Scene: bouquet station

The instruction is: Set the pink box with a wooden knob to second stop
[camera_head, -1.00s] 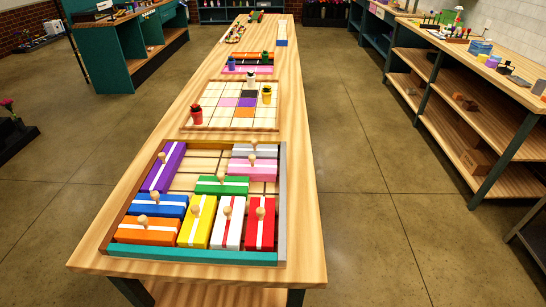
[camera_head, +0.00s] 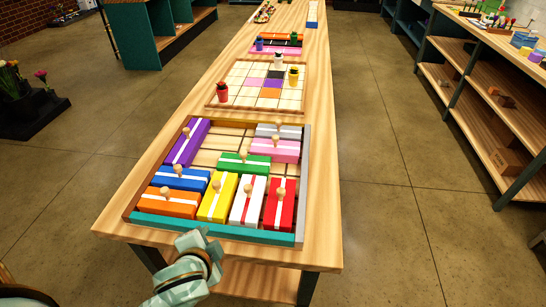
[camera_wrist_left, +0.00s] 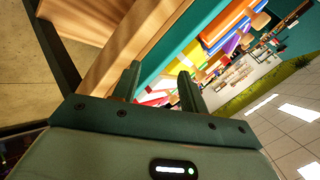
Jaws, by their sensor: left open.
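The pink box with a white stripe and a wooden knob (camera_head: 275,152) lies in the sliding-block tray (camera_head: 212,233), near its right wall. A grey box (camera_head: 279,131) is just behind it, and a green box (camera_head: 244,165) is in front and to its left. My left gripper (camera_head: 198,240) is in front of the tray's teal front wall, well short of the pink box. In the left wrist view its two fingers (camera_wrist_left: 160,88) are apart with nothing clearly between them. I cannot pick out the pink box there. My right gripper is not in view.
Purple (camera_head: 187,143), blue (camera_head: 180,178), orange (camera_head: 168,202), yellow (camera_head: 218,198), white (camera_head: 248,201) and red (camera_head: 281,204) boxes with knobs crowd the tray. Bare slatted floor shows at the back middle. A grid board (camera_head: 262,87) with several small figures stands behind on the table.

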